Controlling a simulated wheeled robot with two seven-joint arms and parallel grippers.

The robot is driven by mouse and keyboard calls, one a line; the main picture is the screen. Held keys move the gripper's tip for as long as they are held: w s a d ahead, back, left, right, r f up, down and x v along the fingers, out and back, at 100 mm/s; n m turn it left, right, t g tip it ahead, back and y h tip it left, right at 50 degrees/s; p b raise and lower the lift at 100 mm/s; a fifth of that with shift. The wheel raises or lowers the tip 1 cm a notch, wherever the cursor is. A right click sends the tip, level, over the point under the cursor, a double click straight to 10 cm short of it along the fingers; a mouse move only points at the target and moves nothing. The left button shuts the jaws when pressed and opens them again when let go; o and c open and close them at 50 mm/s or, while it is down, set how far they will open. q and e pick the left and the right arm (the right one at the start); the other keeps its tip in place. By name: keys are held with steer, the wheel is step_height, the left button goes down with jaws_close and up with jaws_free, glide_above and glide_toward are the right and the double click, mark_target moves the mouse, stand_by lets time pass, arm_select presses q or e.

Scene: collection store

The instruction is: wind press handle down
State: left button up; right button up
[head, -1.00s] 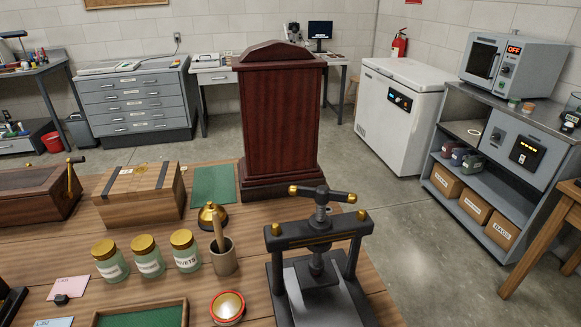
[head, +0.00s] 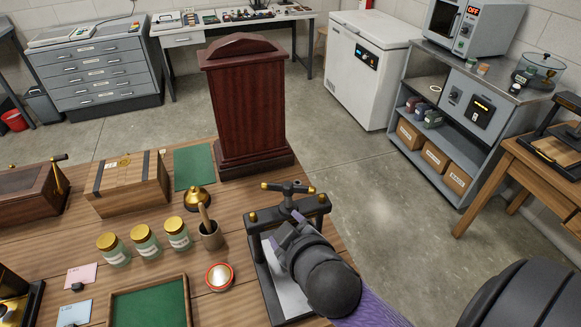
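The black press (head: 258,262) stands at the front right of the wooden table. Its T-shaped handle (head: 287,187) sits on top of the screw, above the crossbeam, with brass at its ends. My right arm comes in from the lower right, over the press bed. My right gripper (head: 284,232) is just in front of the crossbeam, below the handle and apart from it. The wrist hides much of the fingers and the lower screw, so I cannot tell how far the fingers are apart. My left gripper is out of view.
A tall dark red wooden case (head: 246,105) stands behind the press. A red-rimmed round dish (head: 219,277), a mortar with pestle (head: 210,236) and lidded jars (head: 145,242) are to its left. A green-lined tray (head: 150,306) lies at the front. Open floor lies to the right.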

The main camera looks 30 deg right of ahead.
steer(key=w+a+r+n+t+y, duration=0.1)
steer(key=w+r+n+t+y, duration=0.2)
steer(key=r, duration=0.4)
steer(key=w+a+r+n+t+y, duration=0.1)
steer(key=w+a+r+n+t, duration=0.15)
steer(key=r+n+t, duration=0.3)
steer(key=w+a+r+n+y, duration=0.1)
steer(key=a+r+n+y, duration=0.3)
steer(key=n+y, duration=0.45)
steer(key=n+g+h, duration=0.8)
steer(key=n+g, duration=0.9)
steer(key=n, duration=0.3)
glide_toward(289, 184)
steer(key=x, duration=0.9)
steer(key=shift+w+f, duration=0.1)
steer(key=shift+f, duration=0.25)
steer(key=shift+t, duration=0.25)
jaws_close()
